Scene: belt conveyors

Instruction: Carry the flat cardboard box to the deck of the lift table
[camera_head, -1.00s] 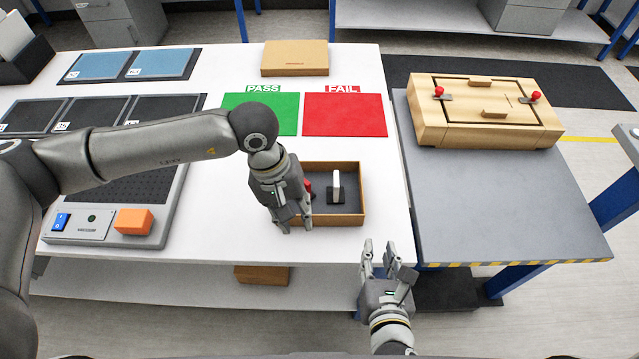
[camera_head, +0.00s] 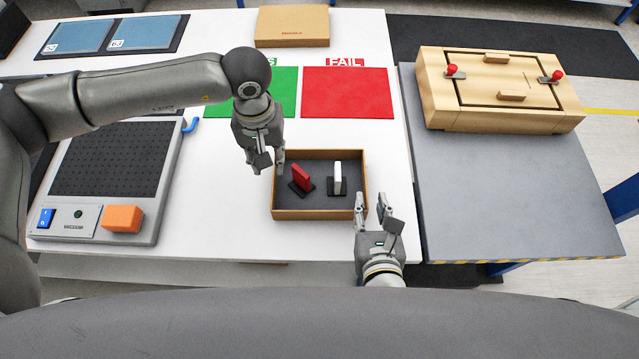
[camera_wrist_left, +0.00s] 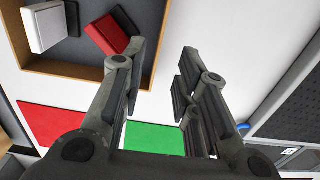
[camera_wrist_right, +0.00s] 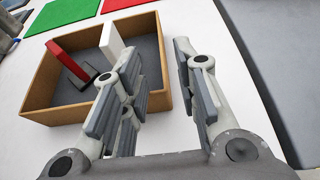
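A closed, flat tan cardboard box (camera_head: 291,26) lies at the back of the white table, beyond the green and red mats. The lift table's grey deck (camera_head: 510,200) is at the right, beside the white table. My left gripper (camera_head: 268,166) is open and empty at the left wall of a shallow open brown tray (camera_head: 318,214); the left wrist view (camera_wrist_left: 160,60) shows its fingers apart. My right gripper (camera_head: 373,210) is open and empty by the tray's right wall; its fingers are also apart in the right wrist view (camera_wrist_right: 157,55). Both grippers are far from the closed box.
The tray holds a red piece (camera_head: 301,178) and a white piece (camera_head: 337,177). A wooden fixture with red knobs (camera_head: 500,90) occupies the deck's back; its front is clear. A red FAIL mat (camera_head: 347,92) and a perforated vacuum plate (camera_head: 110,160) are on the table.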

